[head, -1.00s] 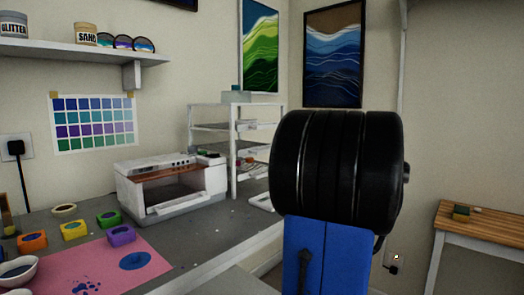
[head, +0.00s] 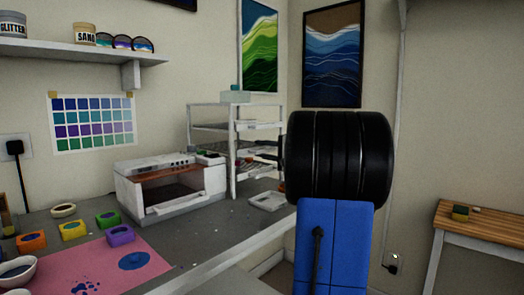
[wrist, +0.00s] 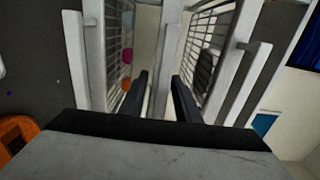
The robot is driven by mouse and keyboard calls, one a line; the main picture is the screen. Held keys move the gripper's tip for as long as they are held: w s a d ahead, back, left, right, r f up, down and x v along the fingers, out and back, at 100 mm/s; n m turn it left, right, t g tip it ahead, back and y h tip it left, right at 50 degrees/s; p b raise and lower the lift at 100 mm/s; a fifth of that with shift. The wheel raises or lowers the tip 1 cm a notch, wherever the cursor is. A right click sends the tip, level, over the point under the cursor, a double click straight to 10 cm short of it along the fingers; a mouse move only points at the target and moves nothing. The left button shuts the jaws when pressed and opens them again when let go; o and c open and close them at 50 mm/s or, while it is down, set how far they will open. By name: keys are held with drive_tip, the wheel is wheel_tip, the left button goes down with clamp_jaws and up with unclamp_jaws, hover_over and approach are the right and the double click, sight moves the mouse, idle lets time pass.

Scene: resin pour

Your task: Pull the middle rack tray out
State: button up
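The white rack (head: 232,170) stands on the worktop against the back wall, with several levels of wire trays. In the wrist view, the rack appears turned on its side. My gripper (wrist: 159,78) is open, its two dark fingers apart. The pale front bar of the middle tray (wrist: 169,45) runs between the fingers, with a visible gap on either side. The neighbouring trays show left (wrist: 93,45) and right (wrist: 236,50) of it. In the head view, my black and blue arm hides the space right of the rack; dark finger parts show at its right side.
A white printer-like machine (head: 170,187) stands left of the rack. A small box (head: 236,97) rests on top of the rack. Coloured moulds and a pink mat (head: 100,265) lie on the near worktop. A wooden side table (head: 480,225) is at right.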

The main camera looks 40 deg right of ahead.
drive_tip(key=shift+c, duration=0.3)
clamp_jaws()
drive_tip(key=s+d, duration=0.1)
drive_tip(key=s, duration=1.6)
drive_tip(key=shift+s+d, duration=0.2)
drive_tip(key=shift+s, duration=0.1)
drive_tip(key=shift+r, duration=0.15)
drive_tip(key=shift+o, duration=0.3)
unclamp_jaws()
drive_tip(key=s+d, duration=0.1)
drive_tip(key=s, duration=1.6)
drive_tip(key=shift+s+d, duration=0.2)
